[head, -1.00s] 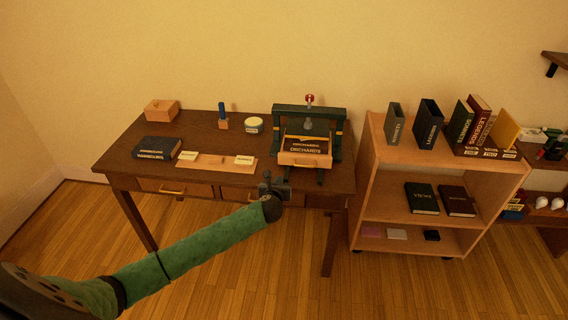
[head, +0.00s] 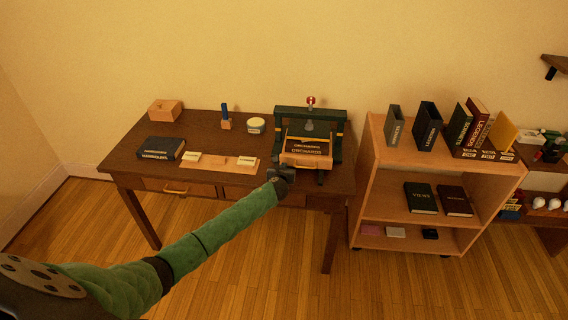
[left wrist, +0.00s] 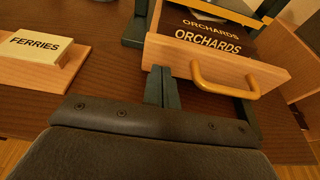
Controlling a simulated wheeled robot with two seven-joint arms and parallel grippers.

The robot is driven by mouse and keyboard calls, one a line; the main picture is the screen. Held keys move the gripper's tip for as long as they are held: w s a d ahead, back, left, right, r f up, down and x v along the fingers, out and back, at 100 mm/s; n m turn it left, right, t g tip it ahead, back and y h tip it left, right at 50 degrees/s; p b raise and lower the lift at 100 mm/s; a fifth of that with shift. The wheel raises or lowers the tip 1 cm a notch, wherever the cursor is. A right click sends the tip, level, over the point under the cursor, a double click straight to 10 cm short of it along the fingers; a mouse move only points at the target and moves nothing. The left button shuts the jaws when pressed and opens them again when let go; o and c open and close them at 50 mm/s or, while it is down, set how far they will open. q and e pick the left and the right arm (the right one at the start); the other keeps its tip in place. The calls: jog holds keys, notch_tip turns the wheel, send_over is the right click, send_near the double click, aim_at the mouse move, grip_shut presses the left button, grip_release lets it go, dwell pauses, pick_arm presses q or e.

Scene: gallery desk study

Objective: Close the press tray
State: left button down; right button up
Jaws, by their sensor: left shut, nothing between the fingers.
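The press (head: 280,123) is a dark green frame with a red-topped screw, standing at the right of the desk. Its wooden press tray (head: 304,161) sticks out at the front and holds a dark book marked ORCHARDS (head: 310,148). In the left wrist view the tray front (left wrist: 175,52) and its yellow handle (left wrist: 225,88) show close up. My left gripper (head: 281,171) is shut and empty, just in front of the tray's left part. Its fingertips (left wrist: 161,72) reach up to the tray front's lower left; I cannot tell whether they touch. My right gripper is not in view.
On the desk (head: 215,137) lie a board with labels (head: 228,163), a dark book (head: 161,148), a wooden box (head: 165,110), a blue-handled stamp (head: 225,117) and a round jar (head: 256,125). A shelf unit (head: 372,180) with books stands close on the right.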

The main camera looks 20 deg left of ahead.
pick_arm(q)
jog(key=shift+w+a, duration=0.2)
jog(key=shift+w, duration=0.4)
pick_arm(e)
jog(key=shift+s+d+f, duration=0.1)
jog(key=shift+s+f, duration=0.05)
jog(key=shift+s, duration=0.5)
